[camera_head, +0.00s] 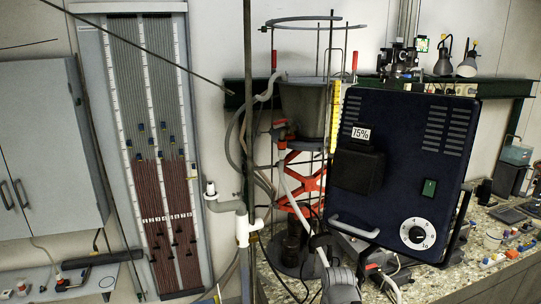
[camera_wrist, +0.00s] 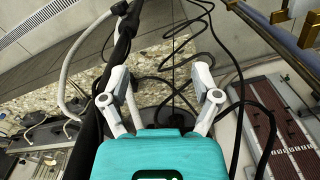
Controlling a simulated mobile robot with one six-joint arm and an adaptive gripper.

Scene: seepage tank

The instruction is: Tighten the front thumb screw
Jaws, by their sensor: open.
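My gripper (camera_wrist: 160,80) shows in the wrist view with its two light grey fingers spread wide apart. Nothing is held between them; dark cables and part of a speckled surface show behind the gap. The seepage apparatus with its dark cylindrical vessel (camera_head: 303,108) stands in the middle of the head view, ringed by a metal hoop and upright rods. A red fitting (camera_head: 282,131) sits at its left side. I cannot make out which part is the front thumb screw in either view. The gripper's fingertips are not clearly seen in the head view.
A dark blue box (camera_head: 408,165) with a dial hides part of the apparatus. A tall manometer board (camera_head: 150,150) stands at the left, beside a grey cabinet (camera_head: 52,140). A speckled bench top (camera_head: 480,250) lies at the right. Loose black cables (camera_wrist: 185,60) cross the wrist view.

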